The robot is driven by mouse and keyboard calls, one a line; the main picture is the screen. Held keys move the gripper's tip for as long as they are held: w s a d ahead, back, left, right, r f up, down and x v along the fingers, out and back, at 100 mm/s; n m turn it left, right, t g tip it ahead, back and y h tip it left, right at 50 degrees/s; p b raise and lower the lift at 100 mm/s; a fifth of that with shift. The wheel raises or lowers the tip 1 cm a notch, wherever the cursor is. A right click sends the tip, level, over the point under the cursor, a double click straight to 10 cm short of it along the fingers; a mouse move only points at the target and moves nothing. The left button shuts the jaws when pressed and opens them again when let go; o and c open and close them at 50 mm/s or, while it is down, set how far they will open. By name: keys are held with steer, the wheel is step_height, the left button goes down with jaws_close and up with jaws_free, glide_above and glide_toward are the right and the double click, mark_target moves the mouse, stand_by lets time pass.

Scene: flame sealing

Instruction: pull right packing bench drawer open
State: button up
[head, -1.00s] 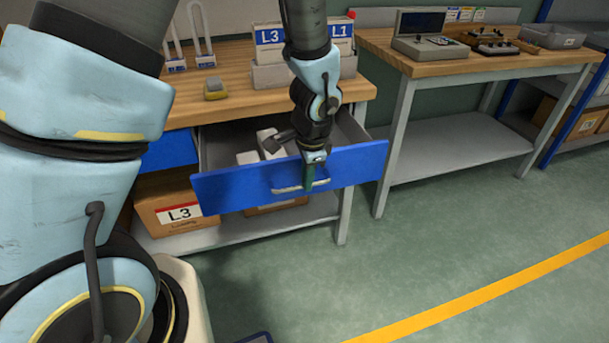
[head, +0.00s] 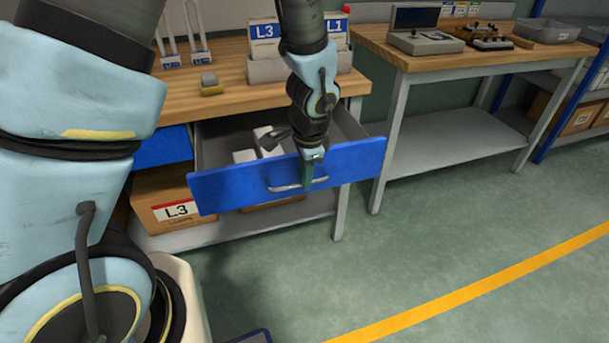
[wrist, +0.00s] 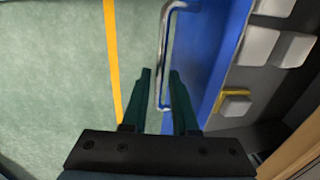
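The right packing bench drawer has a blue front (head: 225,190) and stands pulled well out from under the bench top, its inside showing. Its silver bar handle (head: 283,188) is on the front face; in the wrist view the handle (wrist: 164,45) runs down toward my fingers. My gripper (head: 307,176) points down in front of the drawer front, by the right part of the handle. In the wrist view the two green fingertips of my gripper (wrist: 160,75) are apart, with the handle bar between them and a gap visible on each side. Whether either finger touches it is unclear.
Pale boxes (wrist: 262,45) and a yellow-edged block (wrist: 236,104) lie in the drawer. A cardboard box (head: 160,200) marked L3 is on the shelf below. A second bench (head: 480,62) stands to the right. The green floor (head: 440,240) in front is clear, with a yellow line.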

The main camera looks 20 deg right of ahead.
step_height(320, 180, up, 10)
steer(key=s, duration=0.2)
steer(key=shift+r, duration=0.25)
steer(key=shift+a, duration=0.15)
steer(key=w+a+r+n+p, duration=0.1)
steer(key=w+a+n, duration=0.1)
steer(key=a+n, duration=0.4)
steer(key=w+a+r+n+p, duration=0.1)
steer(key=a+n, duration=0.5)
steer(key=a, duration=0.7)
steer(key=w+a+r+n+p, duration=0.1)
steer(key=w+a+r+n, duration=0.2)
steer(key=a+n, duration=0.3)
steer(key=a, duration=0.4)
steer(key=shift+a+g, duration=0.3)
